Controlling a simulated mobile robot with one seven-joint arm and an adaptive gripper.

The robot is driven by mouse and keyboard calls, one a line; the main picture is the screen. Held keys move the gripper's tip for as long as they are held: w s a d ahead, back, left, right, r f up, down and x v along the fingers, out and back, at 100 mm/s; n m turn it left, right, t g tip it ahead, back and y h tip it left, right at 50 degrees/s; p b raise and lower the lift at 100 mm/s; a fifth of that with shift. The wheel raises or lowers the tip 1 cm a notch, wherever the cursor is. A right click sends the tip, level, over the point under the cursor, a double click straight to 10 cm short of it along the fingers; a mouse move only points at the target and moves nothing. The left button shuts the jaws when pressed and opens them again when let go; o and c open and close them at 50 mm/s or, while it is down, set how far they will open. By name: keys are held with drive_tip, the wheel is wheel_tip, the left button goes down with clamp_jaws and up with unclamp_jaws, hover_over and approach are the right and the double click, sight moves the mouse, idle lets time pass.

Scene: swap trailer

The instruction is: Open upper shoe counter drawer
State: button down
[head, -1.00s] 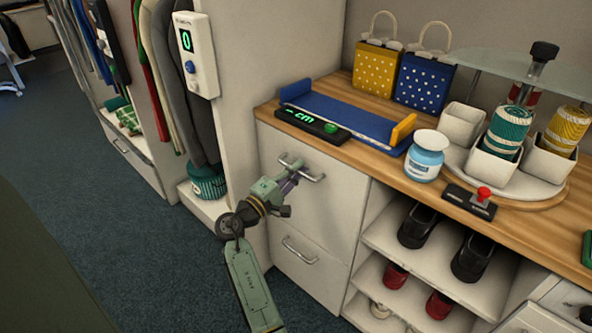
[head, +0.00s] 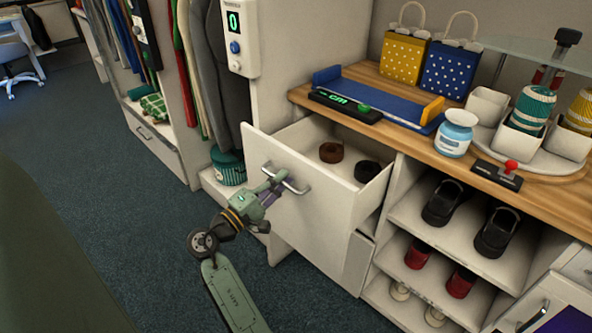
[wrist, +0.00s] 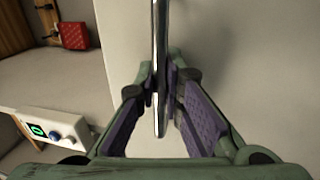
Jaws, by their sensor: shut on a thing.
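The upper shoe counter drawer (head: 318,205) stands pulled well out from the counter in the head view. Its inside shows a brown rolled item (head: 331,152) and a darker one (head: 367,171). My gripper (head: 272,188) is at the drawer's front, shut on its metal bar handle (head: 293,184). In the wrist view the handle (wrist: 160,75) runs between the purple finger pads of my gripper (wrist: 162,100), with the pale drawer front (wrist: 235,60) behind it. The lower drawer (head: 357,265) is mostly hidden behind the open one.
The wooden counter top (head: 395,140) holds a blue measuring tray (head: 375,105), a blue-labelled jar (head: 454,135) and a carousel of white bins (head: 541,142). Open shelves with shoes (head: 443,203) are to the right. Carpet (head: 120,230) is clear to the left.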

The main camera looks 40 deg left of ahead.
drive_tip(key=r+v, duration=0.2)
drive_tip(key=v, duration=0.8)
drive_tip(key=shift+s, duration=0.15)
drive_tip(key=c, duration=2)
unclamp_jaws()
drive_tip(key=shift+o, duration=0.2)
drive_tip(key=v, duration=1.2)
drive_tip(key=shift+a, duration=0.1)
